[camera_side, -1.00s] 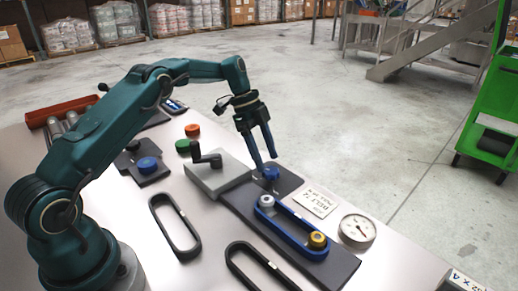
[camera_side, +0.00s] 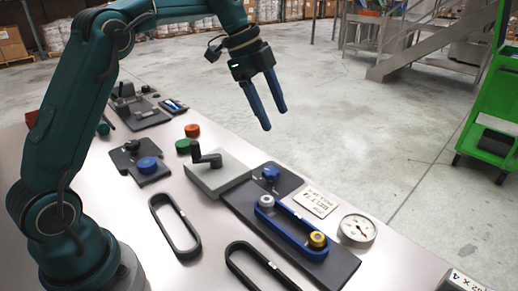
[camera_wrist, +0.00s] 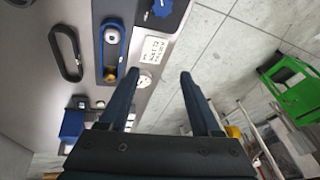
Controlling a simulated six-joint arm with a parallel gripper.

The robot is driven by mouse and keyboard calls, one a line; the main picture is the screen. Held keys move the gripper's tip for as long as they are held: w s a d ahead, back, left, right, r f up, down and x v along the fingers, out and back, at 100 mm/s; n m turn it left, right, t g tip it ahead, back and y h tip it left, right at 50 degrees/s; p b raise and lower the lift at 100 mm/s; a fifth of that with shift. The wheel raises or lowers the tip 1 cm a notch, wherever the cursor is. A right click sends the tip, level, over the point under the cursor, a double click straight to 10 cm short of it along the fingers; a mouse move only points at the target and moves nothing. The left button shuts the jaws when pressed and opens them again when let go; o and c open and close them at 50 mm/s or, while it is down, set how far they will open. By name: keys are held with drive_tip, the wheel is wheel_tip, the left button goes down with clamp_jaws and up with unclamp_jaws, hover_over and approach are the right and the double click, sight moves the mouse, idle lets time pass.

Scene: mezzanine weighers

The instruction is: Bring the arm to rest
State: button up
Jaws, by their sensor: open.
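My gripper (camera_side: 266,114) is raised high above the back edge of the table in the side view, its two blue fingers apart with nothing between them. In the wrist view my gripper (camera_wrist: 158,80) is also open and empty, over the table edge and the floor. A blue belt (camera_side: 291,231) runs around a grey pulley (camera_side: 266,201) and a yellow pulley (camera_side: 317,239).
Two black belts (camera_side: 174,226) lie loose in front. A grey block with a black crank (camera_side: 206,158), a red button (camera_side: 192,130) and a dial gauge (camera_side: 357,229) stand on the table. A green cart (camera_side: 493,110) is on the floor at right. The air around my gripper is clear.

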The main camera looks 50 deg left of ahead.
drive_tip(key=s+d+r+n+t+y, duration=0.1)
drive_tip(key=s+d+r+n, duration=0.15)
drive_tip(key=s, duration=0.35)
drive_tip(key=s+d+r+n+t+y, duration=0.1)
drive_tip(key=s+d+r+n, duration=0.15)
drive_tip(key=s, duration=0.45)
drive_tip(key=s+a+f+n+y, duration=0.1)
drive_tip(key=s+a+f+n, duration=0.1)
drive_tip(key=s+f+n, duration=0.6)
drive_tip(key=shift+s+n+t, duration=0.3)
drive_tip(key=shift+s+n, duration=0.8)
drive_tip(key=shift+n, duration=0.1)
